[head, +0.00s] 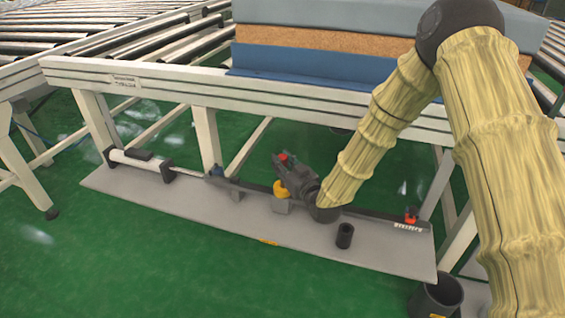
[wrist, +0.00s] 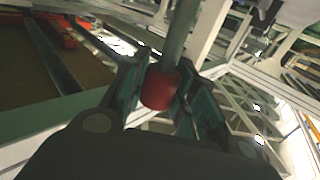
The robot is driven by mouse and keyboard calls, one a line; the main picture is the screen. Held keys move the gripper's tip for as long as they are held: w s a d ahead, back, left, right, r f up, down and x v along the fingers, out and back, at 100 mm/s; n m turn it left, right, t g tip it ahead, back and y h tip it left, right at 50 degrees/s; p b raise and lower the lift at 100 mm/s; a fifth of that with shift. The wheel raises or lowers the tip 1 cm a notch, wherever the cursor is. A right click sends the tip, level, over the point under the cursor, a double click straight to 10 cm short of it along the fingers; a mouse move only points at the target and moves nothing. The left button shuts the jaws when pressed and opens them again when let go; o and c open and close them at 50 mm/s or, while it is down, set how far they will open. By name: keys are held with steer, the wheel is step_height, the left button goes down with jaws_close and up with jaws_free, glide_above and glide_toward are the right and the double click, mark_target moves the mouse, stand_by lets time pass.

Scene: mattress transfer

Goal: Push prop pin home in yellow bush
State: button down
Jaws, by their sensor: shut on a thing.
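My gripper (head: 287,167) is low in front of the conveyor frame, just above the yellow bush (head: 281,188). It is shut on the prop pin, whose red head (head: 283,156) shows at the fingertips. In the wrist view the red head (wrist: 160,88) sits between the two fingers of my gripper (wrist: 158,85). A grey shaft (wrist: 179,35) runs on from the red head, away from the camera. The yellow bush stands on a small grey block on the long grey plate (head: 215,205). The bush is partly hidden by my gripper, and how deep the pin sits cannot be told.
A black cup (head: 344,236) stands on the plate, right of my gripper. A red-topped part (head: 411,214) is at the plate's right end, and a white cylinder (head: 140,162) lies at its left. The frame rail (head: 300,108) is close above.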

steer(key=shift+f+b, duration=1.6)
steer(key=shift+f, duration=2.2)
stand_by(0.8)
steer(key=c, duration=1.1)
jaws_free()
steer(key=shift+o, duration=0.2)
steer(key=v, duration=1.2)
